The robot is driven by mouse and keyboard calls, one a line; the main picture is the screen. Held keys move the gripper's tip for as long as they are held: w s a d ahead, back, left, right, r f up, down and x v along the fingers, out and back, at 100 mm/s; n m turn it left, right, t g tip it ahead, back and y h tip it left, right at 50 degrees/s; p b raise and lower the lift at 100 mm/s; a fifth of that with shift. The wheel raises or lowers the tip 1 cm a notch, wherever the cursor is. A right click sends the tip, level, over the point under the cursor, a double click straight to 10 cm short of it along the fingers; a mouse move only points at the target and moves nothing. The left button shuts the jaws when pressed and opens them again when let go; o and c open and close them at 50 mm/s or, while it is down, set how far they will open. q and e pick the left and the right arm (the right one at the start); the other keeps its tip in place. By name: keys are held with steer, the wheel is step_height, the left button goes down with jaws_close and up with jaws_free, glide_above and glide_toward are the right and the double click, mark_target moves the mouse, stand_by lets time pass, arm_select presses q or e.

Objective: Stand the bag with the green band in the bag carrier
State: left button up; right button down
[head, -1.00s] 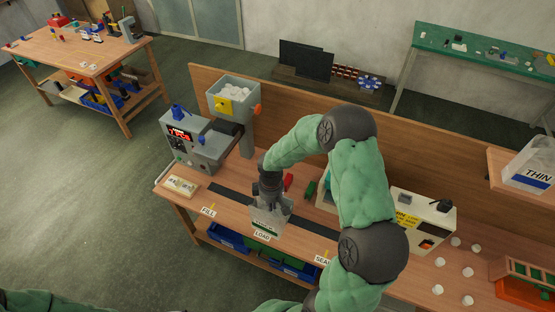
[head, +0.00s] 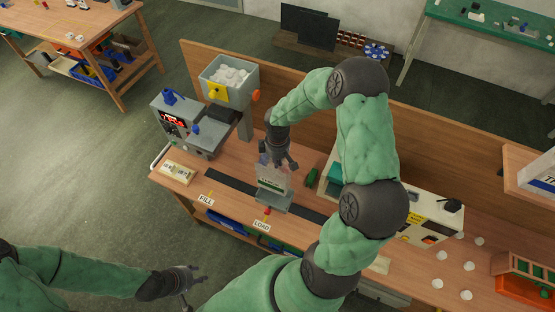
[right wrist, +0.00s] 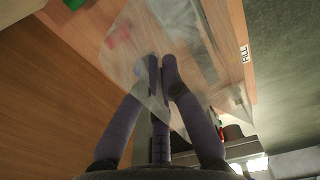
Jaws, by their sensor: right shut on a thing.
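The clear bag with the green band (head: 270,184) hangs roughly upright below my right gripper (head: 281,165). My right gripper is shut on its upper part. In the right wrist view the clear film (right wrist: 125,45) spreads around the shut fingers (right wrist: 161,62). The grey bag carrier (head: 280,203) sits on the dark track behind the LOAD label. The bag's lower edge overlaps the carrier in the head view; I cannot tell whether it is inside or just above. My left gripper (head: 196,284) is open and empty, in front of the bench at the lower left.
A grey filling machine (head: 188,130) with a hopper (head: 232,80) stands left of the bag. A green object (head: 312,177) lies right of it, near a white machine (head: 420,222). The dark track (head: 228,185) is clear toward the FILL label (head: 206,200).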

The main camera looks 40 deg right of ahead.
steer(key=shift+f+b, duration=1.8)
steer(key=shift+f, duration=0.35)
step_height(320, 180, down, 10)
steer(key=b, duration=0.8)
steer(key=c, duration=1.3)
jaws_free()
steer(key=shift+r, duration=0.2)
steer(key=shift+c, duration=0.2)
steer(key=shift+r, duration=0.1)
steer(key=shift+r+p, duration=2.15)
steer(key=shift+r, duration=0.75)
